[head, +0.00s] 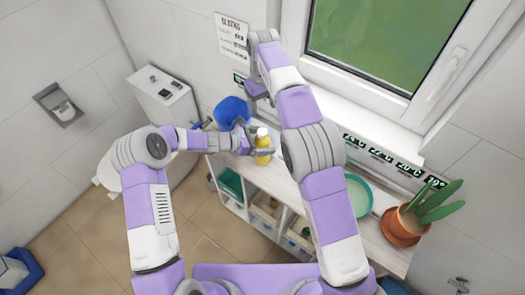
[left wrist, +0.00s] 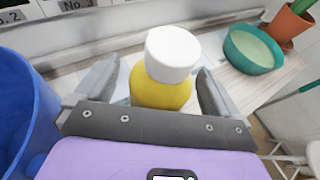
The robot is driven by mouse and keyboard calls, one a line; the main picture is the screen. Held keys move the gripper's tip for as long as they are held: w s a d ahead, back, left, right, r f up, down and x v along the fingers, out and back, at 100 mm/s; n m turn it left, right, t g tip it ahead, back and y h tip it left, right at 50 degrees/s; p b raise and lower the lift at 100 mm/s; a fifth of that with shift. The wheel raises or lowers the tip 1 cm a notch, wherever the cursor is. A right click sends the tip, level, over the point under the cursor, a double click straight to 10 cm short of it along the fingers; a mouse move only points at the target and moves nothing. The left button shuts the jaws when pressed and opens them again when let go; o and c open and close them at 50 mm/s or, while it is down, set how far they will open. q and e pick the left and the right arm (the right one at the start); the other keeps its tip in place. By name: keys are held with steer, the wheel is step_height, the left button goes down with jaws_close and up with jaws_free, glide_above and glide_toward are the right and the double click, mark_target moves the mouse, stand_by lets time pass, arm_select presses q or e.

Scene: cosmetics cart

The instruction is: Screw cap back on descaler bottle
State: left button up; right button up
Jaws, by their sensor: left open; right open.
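The yellow descaler bottle (head: 263,157) stands on the pale cart top, and it also shows in the left wrist view (left wrist: 160,94). A white cap (left wrist: 172,54) sits on top of it, looking slightly off to the right in that view; I cannot tell whether it is threaded. My left gripper (head: 264,148) is open, with one finger on each side of the bottle's upper body. Visible gaps separate the fingers from it in the left wrist view. My right gripper (head: 258,92) is open and empty, above and behind the bottle; its fingers are small in view.
A blue container (head: 231,111) stands close behind and left of the bottle. The window wall (head: 350,125) with number labels borders the back. Cart top between bottle and bowl looks clear.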

arm_select(q)
steer(key=v, duration=0.7)
steer(key=shift+s+a+b, duration=0.15)
steer(key=shift+a+b, duration=0.1)
steer(key=shift+b, duration=0.05)
steer(key=shift+r, duration=0.15)
